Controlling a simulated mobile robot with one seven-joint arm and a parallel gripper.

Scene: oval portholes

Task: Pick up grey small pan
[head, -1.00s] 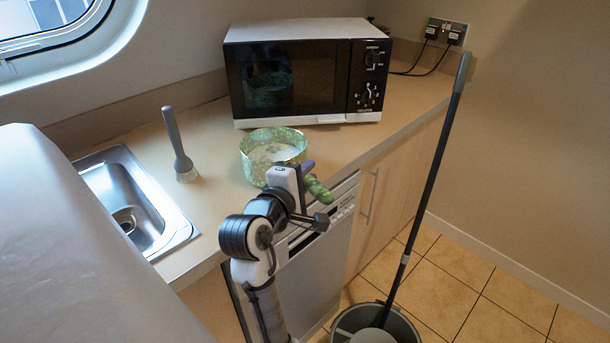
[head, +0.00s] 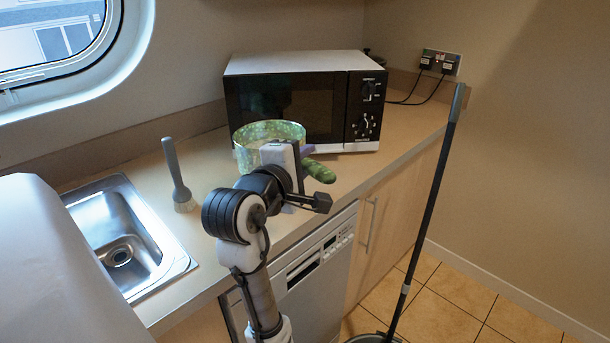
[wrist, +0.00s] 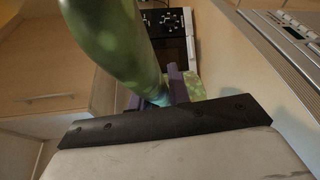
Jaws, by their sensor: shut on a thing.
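The pan (head: 244,155) is round, with a green and pale mottled wall rather than plain grey. In the head view it is in front of the microwave and appears raised off the counter; my arm hides part of it. Its thick green handle (head: 321,171) points right and toward me. My gripper (head: 306,151), with purple fingers, is shut on the handle near the pan's wall. In the wrist view the green handle (wrist: 115,40) runs up from between the purple fingers of my gripper (wrist: 165,90).
The microwave (head: 290,100) stands close behind the pan. A grey-handled brush (head: 177,175) stands left, beside the sink (head: 125,245). A mop (head: 432,200) leans at the counter's right end. Tiled floor (head: 480,300) lies at right.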

